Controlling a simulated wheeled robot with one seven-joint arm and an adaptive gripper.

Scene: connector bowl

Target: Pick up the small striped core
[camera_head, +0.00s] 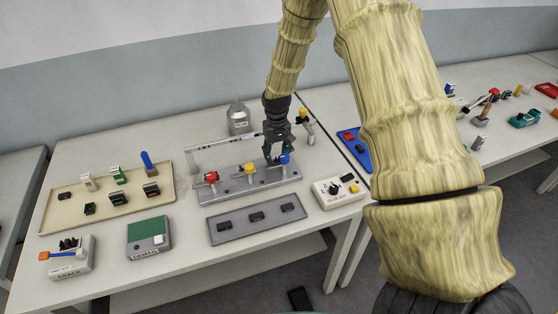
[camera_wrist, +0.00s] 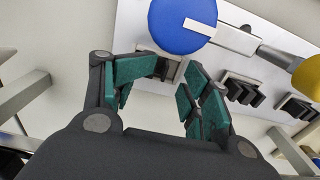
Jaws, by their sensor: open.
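My gripper (camera_head: 276,156) points down at the right end of the grey clamp fixture (camera_head: 222,191), beside its blue knob (camera_head: 285,158). In the wrist view its green-padded fingers (camera_wrist: 176,74) are apart. A small grey-and-dark ribbed piece (camera_wrist: 172,66) shows between the fingertips, just below the blue knob, partly hidden by them. It may be the striped core; I cannot tell for certain, nor whether the fingers touch it. Two similar dark ribbed pieces, a middle one (camera_wrist: 240,90) and an end one (camera_wrist: 297,108), sit farther along the fixture.
A tan tray (camera_head: 52,222) with several connectors lies at left. A grey tray (camera_head: 228,236) with three dark pieces lies in front of the fixture. A white control box (camera_head: 337,194) stands at right. A yellow-topped stand (camera_head: 304,116) and grey canister (camera_head: 238,118) are behind.

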